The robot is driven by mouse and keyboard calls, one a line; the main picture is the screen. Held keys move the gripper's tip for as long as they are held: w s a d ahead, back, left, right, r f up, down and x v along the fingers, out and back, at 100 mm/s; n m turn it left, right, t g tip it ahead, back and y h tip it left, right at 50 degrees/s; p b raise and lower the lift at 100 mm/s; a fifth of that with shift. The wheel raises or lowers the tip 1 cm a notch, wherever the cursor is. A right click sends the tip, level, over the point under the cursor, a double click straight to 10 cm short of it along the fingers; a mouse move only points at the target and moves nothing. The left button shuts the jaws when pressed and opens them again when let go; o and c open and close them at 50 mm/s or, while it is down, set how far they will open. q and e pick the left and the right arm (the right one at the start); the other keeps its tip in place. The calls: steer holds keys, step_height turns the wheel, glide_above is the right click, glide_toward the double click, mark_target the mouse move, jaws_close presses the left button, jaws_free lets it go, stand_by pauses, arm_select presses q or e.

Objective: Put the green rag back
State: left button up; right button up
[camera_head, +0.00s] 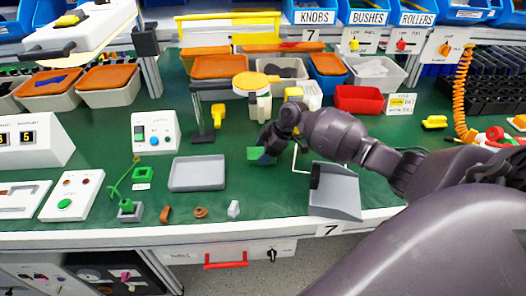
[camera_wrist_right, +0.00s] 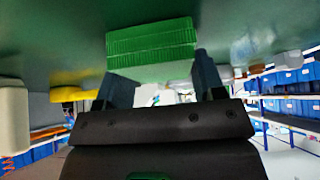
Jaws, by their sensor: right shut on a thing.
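The green rag (camera_head: 254,153) is a small folded block at my right gripper, low over the green bench top in the middle of the head view. My right gripper (camera_head: 265,150) is shut on it. In the right wrist view the ribbed green rag (camera_wrist_right: 150,42) sits between the two fingers (camera_wrist_right: 155,85). I cannot tell whether the rag touches the bench. A white outline (camera_head: 295,160) is marked on the bench just right of the gripper, partly hidden by my right arm. My left gripper is not in view.
A grey tray (camera_head: 198,173) lies left of the rag, and a grey dustpan-like scoop (camera_head: 335,190) lies to the right near the front edge. A white-and-yellow container (camera_head: 258,105) and a red bin (camera_head: 358,99) stand behind. Small loose parts lie along the front.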

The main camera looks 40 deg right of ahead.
steer(key=o, duration=0.9)
steer(key=shift+f, duration=0.1)
steer(key=shift+r, duration=0.2)
steer(key=p+v, duration=0.1)
steer(key=v, duration=1)
steer(key=shift+s+d+r+p, duration=0.15)
steer(key=shift+d+r+p, duration=0.05)
steer(key=shift+r+p, duration=0.15)
steer(key=shift+f, duration=0.1)
